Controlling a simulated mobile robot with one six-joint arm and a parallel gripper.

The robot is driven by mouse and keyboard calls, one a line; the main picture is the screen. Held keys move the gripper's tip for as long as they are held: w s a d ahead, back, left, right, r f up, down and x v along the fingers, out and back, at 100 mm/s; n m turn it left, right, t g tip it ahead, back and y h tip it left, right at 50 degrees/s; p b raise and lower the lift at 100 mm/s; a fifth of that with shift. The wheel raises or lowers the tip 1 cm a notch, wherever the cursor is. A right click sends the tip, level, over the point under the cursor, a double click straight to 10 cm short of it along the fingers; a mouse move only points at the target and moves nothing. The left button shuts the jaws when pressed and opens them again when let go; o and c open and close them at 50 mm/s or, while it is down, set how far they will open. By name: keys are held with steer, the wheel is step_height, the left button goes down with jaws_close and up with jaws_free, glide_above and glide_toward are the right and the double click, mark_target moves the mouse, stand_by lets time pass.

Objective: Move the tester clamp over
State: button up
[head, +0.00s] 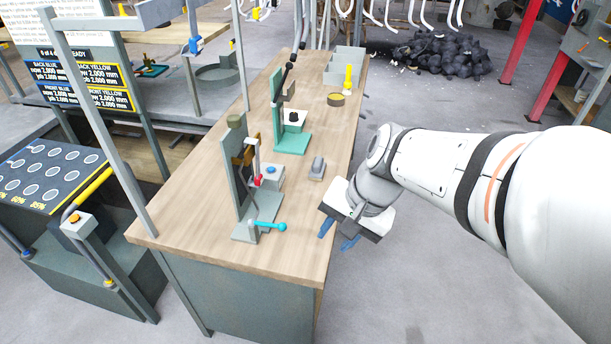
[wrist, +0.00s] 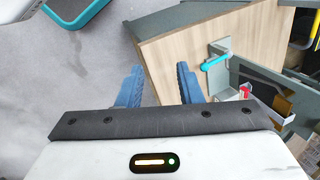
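A grey upright tester (head: 241,170) stands on the wooden bench near its front end. A cyan lever (head: 268,226) sticks out from a small block on its base; this lever also shows in the wrist view (wrist: 215,62). A red-tipped handle (head: 257,181) is on the upright, and it shows in the wrist view (wrist: 244,92). I cannot tell for sure which part is the clamp. My gripper (head: 338,236) hangs beside the bench's right edge, to the right of the cyan lever and apart from it. In the wrist view its blue fingers (wrist: 158,86) are spread with nothing between them.
On the wooden bench (head: 205,235), a green press (head: 292,138), a small grey block (head: 317,167), a yellow-topped bottle (head: 348,80) and a round tin (head: 336,100) stand farther back. A grey post rises at the bench's left edge.

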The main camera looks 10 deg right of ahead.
steer(key=w+a+f+m+y+b, duration=0.3)
steer(key=w+f+m+y+b, duration=0.15)
steer(key=w+f+m, duration=0.4)
steer(key=m+t+y+b, duration=0.1)
steer(key=m+t+y, duration=0.15)
steer(key=m, duration=0.45)
glide_toward(285, 225)
steer(key=a+f, duration=0.1)
steer(key=b+x, duration=0.4)
steer(key=x, duration=0.4)
steer(key=shift+w+f+b, duration=0.2)
steer(key=shift+f+b, duration=0.1)
steer(key=shift+b, duration=0.1)
steer(key=shift+r+p, duration=0.25)
steer(key=shift+p, duration=0.05)
steer(key=shift+c, duration=0.6)
steer(key=shift+d, duration=0.1)
steer(key=c, duration=0.4)
steer(key=shift+a+r+p, duration=0.2)
steer(key=shift+r+p, duration=0.7)
steer(key=shift+r, duration=0.25)
steer(key=shift+w+a+r, duration=0.1)
steer(key=shift+r, duration=0.1)
